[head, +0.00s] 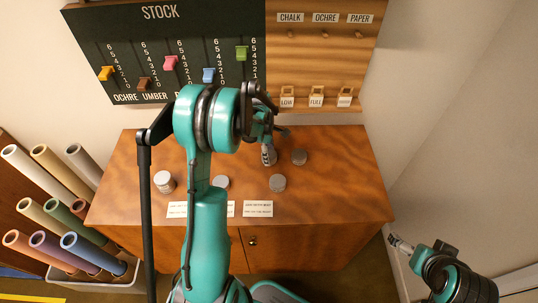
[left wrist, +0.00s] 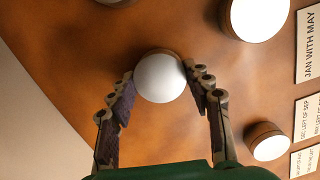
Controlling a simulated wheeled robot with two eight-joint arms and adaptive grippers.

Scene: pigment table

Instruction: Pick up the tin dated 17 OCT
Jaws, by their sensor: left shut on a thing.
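Several small round tins with pale lids stand on the wooden cabinet top. No date is readable on any, so I cannot tell which is 17 OCT. My left gripper (head: 268,156) reaches down near the back middle of the top. In the left wrist view its fingers are shut on a white-lidded tin (left wrist: 160,78), one finger on each side. I cannot tell whether this tin is lifted. In the head view it is mostly hidden by the gripper. Other tins stand at the right (head: 299,157), front right (head: 277,183), front middle (head: 221,183) and left (head: 164,181).
Printed cards (head: 258,209) lie along the front edge; one reads JAN WITH MAY (left wrist: 308,45). A STOCK board (head: 160,35) and a hook board (head: 322,65) hang behind. Rolled papers (head: 75,210) stand at left. My right gripper (head: 398,244) is off the cabinet's right side.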

